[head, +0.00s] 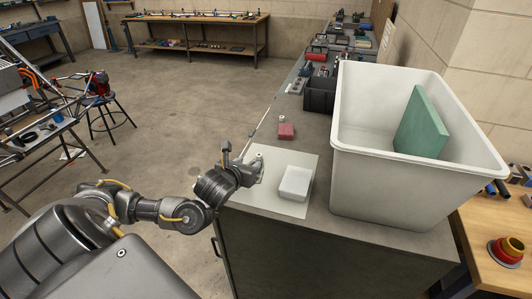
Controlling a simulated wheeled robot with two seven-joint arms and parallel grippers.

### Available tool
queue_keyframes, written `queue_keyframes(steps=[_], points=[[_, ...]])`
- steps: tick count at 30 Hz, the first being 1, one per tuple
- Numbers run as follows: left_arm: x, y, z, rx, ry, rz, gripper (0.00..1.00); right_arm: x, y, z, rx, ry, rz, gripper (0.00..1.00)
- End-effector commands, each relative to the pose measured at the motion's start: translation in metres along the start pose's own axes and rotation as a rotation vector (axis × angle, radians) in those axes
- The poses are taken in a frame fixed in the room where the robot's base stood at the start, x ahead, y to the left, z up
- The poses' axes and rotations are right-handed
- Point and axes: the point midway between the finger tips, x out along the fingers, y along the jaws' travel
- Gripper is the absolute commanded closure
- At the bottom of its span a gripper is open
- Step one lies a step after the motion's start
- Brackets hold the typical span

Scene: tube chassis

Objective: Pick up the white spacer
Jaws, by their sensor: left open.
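A white block, which looks like the white spacer (295,183), lies on a pale flat sheet (262,203) near the front of the grey workbench. My left gripper (257,168) is over the sheet, to the left of the white block and apart from it. It is open, and nothing shows between its fingers. Its own wrist partly hides the fingers. My right gripper is not in view.
A large white bin (385,185) holding a green panel (423,125) stands right of the block. Bare bench top lies between the red block and the sheet.

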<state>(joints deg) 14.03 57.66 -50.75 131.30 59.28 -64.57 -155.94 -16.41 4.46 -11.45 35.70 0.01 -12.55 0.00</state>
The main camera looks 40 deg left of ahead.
Motion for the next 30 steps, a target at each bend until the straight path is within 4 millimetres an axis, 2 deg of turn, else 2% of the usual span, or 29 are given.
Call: queue_keyframes(steps=[4, 9, 15, 19, 23, 26, 30], points=[[0.005, 0.002, 0.003, 0.004, -0.004, 0.005, 0.55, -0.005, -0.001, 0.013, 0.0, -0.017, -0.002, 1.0], [0.023, 0.003, 0.004, 0.004, -0.004, 0.006, 0.55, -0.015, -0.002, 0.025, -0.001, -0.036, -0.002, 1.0], [0.048, 0.001, 0.002, 0.001, -0.002, 0.005, 0.55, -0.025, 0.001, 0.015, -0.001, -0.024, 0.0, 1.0], [0.055, 0.0, 0.0, 0.0, 0.0, 0.001, 0.55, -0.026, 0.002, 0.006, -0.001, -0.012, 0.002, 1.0], [0.057, 0.0, 0.0, -0.001, 0.001, -0.001, 0.55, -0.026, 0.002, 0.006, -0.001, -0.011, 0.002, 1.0], [0.063, 0.0, 0.001, 0.0, 0.0, 0.001, 0.55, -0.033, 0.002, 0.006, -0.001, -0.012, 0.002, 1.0], [0.08, 0.0, 0.0, -0.001, 0.0, 0.003, 0.55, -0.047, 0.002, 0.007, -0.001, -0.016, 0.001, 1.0]])
